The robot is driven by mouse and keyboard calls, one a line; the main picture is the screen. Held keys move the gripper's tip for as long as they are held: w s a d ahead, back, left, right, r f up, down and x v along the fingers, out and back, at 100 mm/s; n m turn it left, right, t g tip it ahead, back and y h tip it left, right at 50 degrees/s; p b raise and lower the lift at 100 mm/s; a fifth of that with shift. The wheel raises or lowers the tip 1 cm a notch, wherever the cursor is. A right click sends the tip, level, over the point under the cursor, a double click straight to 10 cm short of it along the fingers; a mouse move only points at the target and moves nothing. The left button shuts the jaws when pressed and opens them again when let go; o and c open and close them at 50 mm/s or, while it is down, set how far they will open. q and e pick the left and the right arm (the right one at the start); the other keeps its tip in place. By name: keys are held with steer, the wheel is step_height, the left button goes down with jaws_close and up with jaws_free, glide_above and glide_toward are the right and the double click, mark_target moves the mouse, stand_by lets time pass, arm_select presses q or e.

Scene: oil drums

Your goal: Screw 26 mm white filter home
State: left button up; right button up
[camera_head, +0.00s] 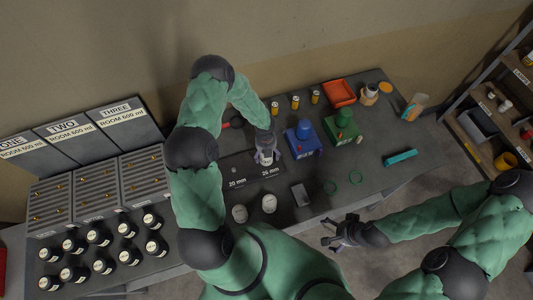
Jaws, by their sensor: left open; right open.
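My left gripper (265,159) points down over the dark mat, just behind the label that seems to read 25 or 26 mm. It is open, with a small whitish thing (267,157) between or just below its fingers; whether they touch it I cannot tell. Two round white-topped pieces stand near the front edge, one on the left (239,213) and one on the right (269,203). Which of these is the white filter I cannot tell. My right gripper (327,234) is open and empty, off the table's front edge.
A blue device (303,140) and a green device (341,126) stand right of the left gripper. Several black drums (100,237) and ribbed bins (97,190) fill the left. An orange tray (339,93) stands behind.

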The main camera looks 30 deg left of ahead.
arm_select(q)
steer(key=shift+s, duration=0.1)
steer(key=shift+r, duration=0.2)
step_height(320, 180, up, 12)
steer(key=shift+a+f, duration=0.15)
steer(key=shift+f, duration=0.1)
